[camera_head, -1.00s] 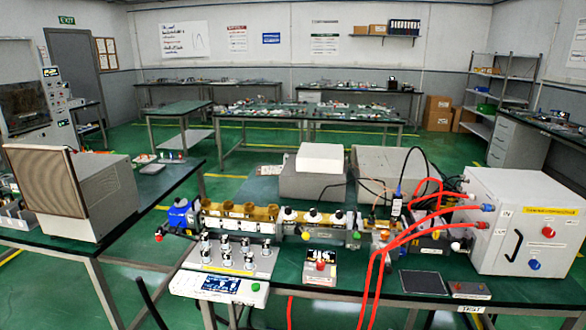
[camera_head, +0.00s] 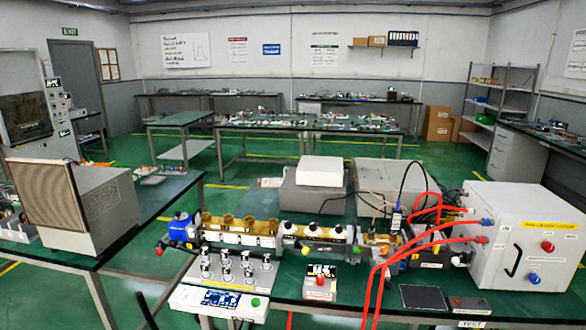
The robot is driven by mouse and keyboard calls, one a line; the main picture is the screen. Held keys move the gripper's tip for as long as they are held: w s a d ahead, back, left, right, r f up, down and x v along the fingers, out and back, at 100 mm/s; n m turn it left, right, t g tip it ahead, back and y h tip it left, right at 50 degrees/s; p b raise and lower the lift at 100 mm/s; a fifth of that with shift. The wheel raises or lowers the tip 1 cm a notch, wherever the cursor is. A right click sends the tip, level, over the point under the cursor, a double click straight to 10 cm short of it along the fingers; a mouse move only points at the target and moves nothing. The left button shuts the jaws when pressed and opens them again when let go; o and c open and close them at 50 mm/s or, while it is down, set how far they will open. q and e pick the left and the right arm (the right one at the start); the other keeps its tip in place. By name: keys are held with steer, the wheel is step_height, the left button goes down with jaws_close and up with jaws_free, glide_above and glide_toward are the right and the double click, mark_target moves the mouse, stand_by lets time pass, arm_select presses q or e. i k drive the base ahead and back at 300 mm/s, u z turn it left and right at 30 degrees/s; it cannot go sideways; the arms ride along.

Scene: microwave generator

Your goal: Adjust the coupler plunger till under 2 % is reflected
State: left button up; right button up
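A waveguide line runs along the green bench, with a brass section (camera_head: 240,230) at its left and a pale section with several round knobs (camera_head: 315,238) to its right. A blue fitting (camera_head: 182,229) closes the left end, with a small red knob (camera_head: 159,251) beside it. I cannot tell which part is the coupler plunger, nor read how much is reflected. A small box with a dark display (camera_head: 320,281) and a panel with a blue display (camera_head: 222,299) stand in front. Neither of my grippers is in view.
A white cabinet (camera_head: 525,240) stands at the right, with red cables (camera_head: 400,248) arching from it over the bench. A grille-fronted box (camera_head: 75,208) stands on the left table. Grey boxes (camera_head: 316,190) stand behind the line. The green floor (camera_head: 240,170) between benches has free room.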

mark_target(388, 284)
steer(key=k, duration=0.5)
steer(key=z, duration=1.6)
steer(key=i, duration=1.2)
steer(key=u, duration=1.65)
